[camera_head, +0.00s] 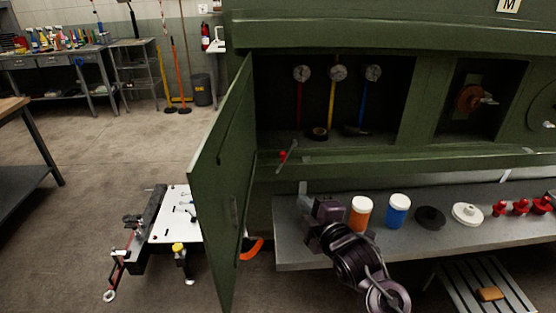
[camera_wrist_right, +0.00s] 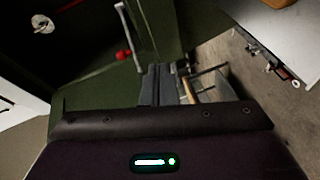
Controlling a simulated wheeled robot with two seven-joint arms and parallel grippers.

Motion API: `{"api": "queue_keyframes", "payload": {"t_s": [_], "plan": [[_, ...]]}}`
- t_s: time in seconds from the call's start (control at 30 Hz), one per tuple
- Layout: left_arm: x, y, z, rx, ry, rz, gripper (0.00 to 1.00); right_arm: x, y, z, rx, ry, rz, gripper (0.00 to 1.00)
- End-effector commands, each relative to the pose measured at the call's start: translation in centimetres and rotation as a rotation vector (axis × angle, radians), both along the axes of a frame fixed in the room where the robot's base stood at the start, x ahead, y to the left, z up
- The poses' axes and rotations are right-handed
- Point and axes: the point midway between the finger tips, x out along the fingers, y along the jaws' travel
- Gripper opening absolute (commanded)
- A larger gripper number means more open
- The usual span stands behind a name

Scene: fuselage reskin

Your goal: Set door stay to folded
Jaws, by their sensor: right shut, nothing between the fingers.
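A short grey bar with a red knob, which looks like the door stay (camera_head: 290,151), stands tilted at the lower left edge of the green compartment opening, near the hinge side of the open door (camera_head: 219,178). In the right wrist view the stay's pale bar (camera_wrist_right: 129,34) and red knob show ahead and left of the fingers. My right gripper (camera_head: 303,188) is shut and empty, a little below the stay and apart from it; its fingers also show in the wrist view (camera_wrist_right: 156,84). My left gripper is not in view.
A grey shelf (camera_head: 300,247) below the opening carries an orange-and-white jar (camera_head: 360,214), a blue-and-white jar (camera_head: 398,210), a black disc, a white disc and red parts. A white-topped cart (camera_head: 176,222) stands left of the door. Gauges (camera_head: 338,73) hang inside the compartment.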

Motion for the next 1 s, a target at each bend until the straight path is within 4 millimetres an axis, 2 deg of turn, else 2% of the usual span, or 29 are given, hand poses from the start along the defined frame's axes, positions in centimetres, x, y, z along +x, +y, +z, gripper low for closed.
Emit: {"api": "queue_keyframes", "payload": {"t_s": [0.03, 0.1, 0.2, 0.67, 0.77, 1.0], "plan": [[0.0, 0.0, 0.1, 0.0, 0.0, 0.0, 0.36, 0.5, 0.6, 2.0, -0.043, -0.078, 0.028, 0.0], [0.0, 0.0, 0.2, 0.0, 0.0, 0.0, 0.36, 0.8, 1.3, 3.8, -0.09, -0.158, 0.055, 0.0], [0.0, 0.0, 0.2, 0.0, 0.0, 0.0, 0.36, 1.0, 1.7, 5.1, -0.128, -0.22, 0.074, 0.0], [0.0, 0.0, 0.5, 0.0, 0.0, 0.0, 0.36, 1.5, 2.0, 5.5, -0.135, -0.233, 0.076, 0.0], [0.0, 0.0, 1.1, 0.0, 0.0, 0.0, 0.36, 2.5, 2.5, 5.7, -0.134, -0.234, 0.075, 0.0], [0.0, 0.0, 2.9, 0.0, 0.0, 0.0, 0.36, 6.4, 4.3, 5.9, -0.134, -0.232, 0.076, 0.0]]}}
